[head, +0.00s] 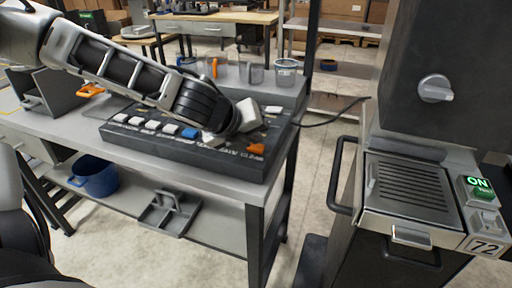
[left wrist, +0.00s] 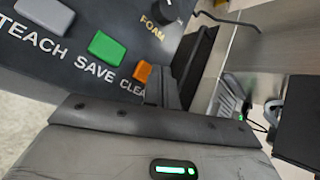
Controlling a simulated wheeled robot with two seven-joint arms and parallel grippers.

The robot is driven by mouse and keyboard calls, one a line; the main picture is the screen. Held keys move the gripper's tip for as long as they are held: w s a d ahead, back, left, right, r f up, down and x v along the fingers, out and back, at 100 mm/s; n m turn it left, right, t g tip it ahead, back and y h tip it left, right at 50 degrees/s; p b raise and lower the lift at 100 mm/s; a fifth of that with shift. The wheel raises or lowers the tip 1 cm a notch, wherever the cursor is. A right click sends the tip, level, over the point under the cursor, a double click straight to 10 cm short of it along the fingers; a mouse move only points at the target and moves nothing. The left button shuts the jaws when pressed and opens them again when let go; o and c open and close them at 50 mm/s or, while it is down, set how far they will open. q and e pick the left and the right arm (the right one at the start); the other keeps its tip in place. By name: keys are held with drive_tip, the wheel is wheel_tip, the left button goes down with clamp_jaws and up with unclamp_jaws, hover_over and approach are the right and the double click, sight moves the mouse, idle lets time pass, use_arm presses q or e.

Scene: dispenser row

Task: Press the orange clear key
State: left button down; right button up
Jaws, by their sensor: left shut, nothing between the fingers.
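The orange clear key (head: 256,149) is at the near right corner of the dark sloped key panel (head: 178,148). In the left wrist view the orange key (left wrist: 142,72) sits beside the green save key (left wrist: 107,47), above the partly covered word CLEAR. My left gripper (head: 246,116) is over the right part of the panel. In the left wrist view its fingers (left wrist: 160,84) are shut and empty, just right of the orange key and overlapping its edge. I cannot tell whether they touch it. The arm hides the green key in the head view. My right gripper is out of view.
Several white keys and a blue key (head: 190,132) line the panel. A FOAM knob (left wrist: 172,9) is near the orange key. Clear cups (head: 286,72) stand behind. A grey machine (head: 412,185) with a green ON light is at right. A blue bucket (head: 96,176) is on the lower shelf.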

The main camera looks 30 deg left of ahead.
sight(253, 153)
use_arm(q)
drive_tip(key=shift+f+b, duration=0.5)
idle(0.6)
drive_tip(key=shift+r, duration=0.1)
drive_tip(key=shift+r+p, duration=0.85)
drive_tip(key=shift+p, duration=0.05)
drive_tip(key=shift+r, duration=0.1)
wheel_tip(253, 153, up, 5)
drive_tip(key=p, duration=0.4)
drive_tip(key=shift+p, duration=0.4)
drive_tip(key=shift+s, duration=0.1)
